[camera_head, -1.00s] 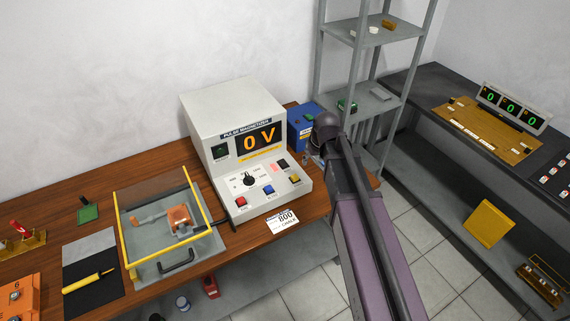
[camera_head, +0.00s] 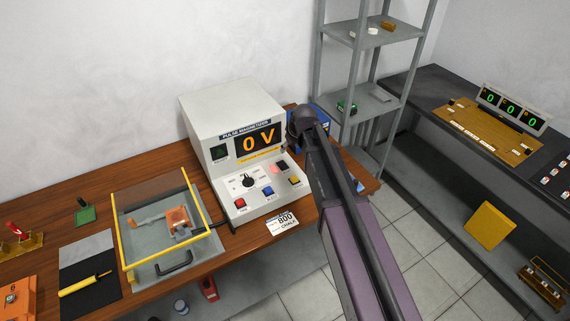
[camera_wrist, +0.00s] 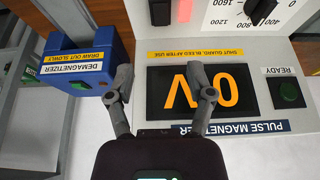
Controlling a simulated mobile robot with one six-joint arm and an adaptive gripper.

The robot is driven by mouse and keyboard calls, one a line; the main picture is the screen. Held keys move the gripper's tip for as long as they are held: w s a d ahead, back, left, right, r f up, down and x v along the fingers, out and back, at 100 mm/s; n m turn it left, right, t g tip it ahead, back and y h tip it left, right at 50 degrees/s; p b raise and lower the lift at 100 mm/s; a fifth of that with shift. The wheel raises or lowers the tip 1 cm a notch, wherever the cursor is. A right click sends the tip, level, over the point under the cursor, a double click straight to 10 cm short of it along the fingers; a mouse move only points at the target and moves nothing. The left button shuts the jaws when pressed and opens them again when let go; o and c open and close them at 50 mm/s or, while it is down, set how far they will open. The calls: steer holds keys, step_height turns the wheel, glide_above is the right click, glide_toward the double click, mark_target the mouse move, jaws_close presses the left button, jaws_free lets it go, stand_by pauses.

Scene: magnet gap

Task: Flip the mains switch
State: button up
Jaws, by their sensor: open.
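The pulse magnetizer (camera_head: 225,110) stands on the wooden bench, with its display reading 0 V. In the wrist view its panel appears upside down. A black switch-like part (camera_wrist: 160,12) sits beside a glowing red lamp (camera_wrist: 185,10) at the top edge; it may be the mains switch, but no label is readable there. My gripper (camera_wrist: 160,80) is open and empty, its fingers spread in front of the display (camera_wrist: 201,91). In the head view my wrist is at the magnetizer's right side and hides part of the panel's right edge.
A blue demagnetizer (camera_wrist: 85,75) stands right beside the magnetizer, close to my gripper. The sloping panel also has a knob (camera_head: 248,181) and red (camera_head: 240,203), blue (camera_head: 268,191) and yellow (camera_head: 295,181) buttons. A yellow-framed guard (camera_head: 122,225) stands to the left.

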mark_target(283, 164)
steer(key=shift+b+x, duration=6.05)
steer(key=shift+x, duration=0.65)
steer(key=shift+d, duration=0.1)
jaws_close()
